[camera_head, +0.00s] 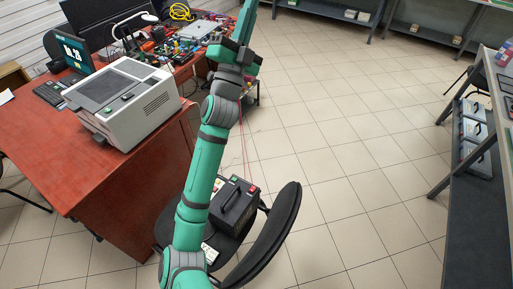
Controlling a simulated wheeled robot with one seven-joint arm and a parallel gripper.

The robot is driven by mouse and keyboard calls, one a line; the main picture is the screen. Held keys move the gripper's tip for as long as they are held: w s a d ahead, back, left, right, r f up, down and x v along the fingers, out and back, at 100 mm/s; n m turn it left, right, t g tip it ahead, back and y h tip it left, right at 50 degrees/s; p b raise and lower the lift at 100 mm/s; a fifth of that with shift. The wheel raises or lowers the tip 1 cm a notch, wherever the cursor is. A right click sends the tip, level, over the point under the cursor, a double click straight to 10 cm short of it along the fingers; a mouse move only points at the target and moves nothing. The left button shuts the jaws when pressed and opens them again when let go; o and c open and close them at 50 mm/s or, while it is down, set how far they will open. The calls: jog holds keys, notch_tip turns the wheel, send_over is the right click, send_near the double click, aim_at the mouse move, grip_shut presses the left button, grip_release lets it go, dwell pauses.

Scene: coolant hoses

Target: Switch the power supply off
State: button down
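I cannot tell for sure which unit is the power supply. A black box (234,207) with a carrying handle sits on the black chair seat, with red and green parts on its top; thin red lines rise from it. A grey-white bench unit (124,101) with a dark top panel and a green button on its front stands on the red-brown desk. My arm rises through the middle, between me and the desk, covering part of the chair. Switch positions are too small to read.
The desk (100,190) holds a monitor (105,22), a keyboard (50,93), a small screen (75,52) and cluttered electronics (185,40). The chair's backrest (268,238) stands right of the black box. Shelving (480,150) lines the right side. The tiled floor (350,130) between is clear.

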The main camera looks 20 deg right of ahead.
jog(key=w+a+f+n+t+y, duration=0.1)
jog(key=w+a+f+n+y, duration=0.15)
jog(key=w+y, duration=0.3)
jog(key=w+a+f+n+y, duration=0.2)
jog(key=w+n+y, duration=0.2)
jog(key=w+y, duration=0.15)
jog(key=w+a+f+n+t+y, duration=0.1)
jog(key=w+a+f+n+y, duration=0.1)
jog(key=w+f+n+y, duration=0.3)
jog(key=w+a+f+g+y, duration=0.2)
jog(key=f+g, duration=0.1)
jog(key=f, duration=0.5)
jog(key=w+a+f+g+y, duration=0.1)
jog(key=w+f+g+y, duration=0.2)
jog(key=f, duration=0.4)
jog(key=s+d+f+g, duration=0.2)
jog(key=s+f+g, duration=0.2)
jog(key=f, duration=0.6)
jog(key=s+d+f+g, duration=0.1)
jog(key=s+f+g, duration=0.4)
jog(key=f, duration=0.5)
jog(key=s+d+f+g, duration=0.2)
jog(key=s+f+g, duration=0.1)
jog(key=s+f, duration=0.2)
jog(key=s+d+f+g+h, duration=0.1)
jog(key=s+d+f+g, duration=0.2)
jog(key=s+f, duration=0.3)
jog(key=s+g, duration=0.1)
jog(key=s, duration=0.3)
jog(key=shift+d, duration=0.35)
